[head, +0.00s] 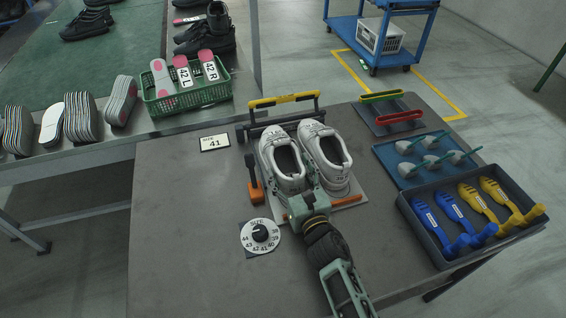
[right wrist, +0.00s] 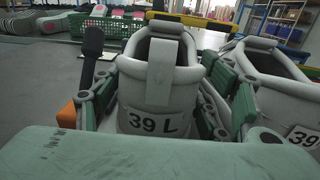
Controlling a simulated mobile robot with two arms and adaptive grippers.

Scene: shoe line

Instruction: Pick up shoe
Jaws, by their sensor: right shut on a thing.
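A pair of white-grey shoes stands side by side on a light plate (head: 347,202) on the grey table. The left shoe (head: 281,160) shows its heel, marked 39 L, in the right wrist view (right wrist: 160,90). The right shoe (head: 327,152) is beside it and is partly cut off in the right wrist view (right wrist: 270,75). My right gripper (head: 303,198) is at the heel of the left shoe, shut on it, with green fingers on both sides of the heel. The shoe appears to rest on the plate. My left gripper is not in view.
A yellow-handled bar (head: 284,99) stands behind the shoes, and an orange-based lever (head: 254,180) and size dial (head: 260,235) lie left. A tray of blue and yellow tools (head: 460,220) is at right. The table's front left is clear.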

